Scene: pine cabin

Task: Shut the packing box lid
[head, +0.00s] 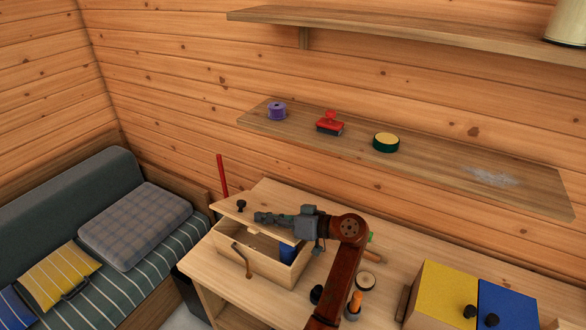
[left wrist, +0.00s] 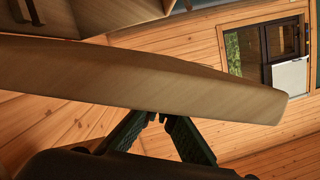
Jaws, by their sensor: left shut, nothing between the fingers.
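A blue thing (head: 289,250) shows inside the box. My left gripper (head: 257,217) is shut and empty, in front of the lid in the head view; contact is unclear. In the left wrist view the shut fingertips (left wrist: 157,118) are beside the edge of a wooden board (left wrist: 150,75), probably the lid. My right gripper is out of view.
Right of the box, round wooden pieces and an orange-handled tool (head: 355,303) lie on the workbench (head: 205,262). Yellow (head: 447,290) and blue (head: 508,302) panels with black knobs stand farther right. A wall shelf (head: 430,165) overhangs the back. A sofa (head: 140,270) is at left.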

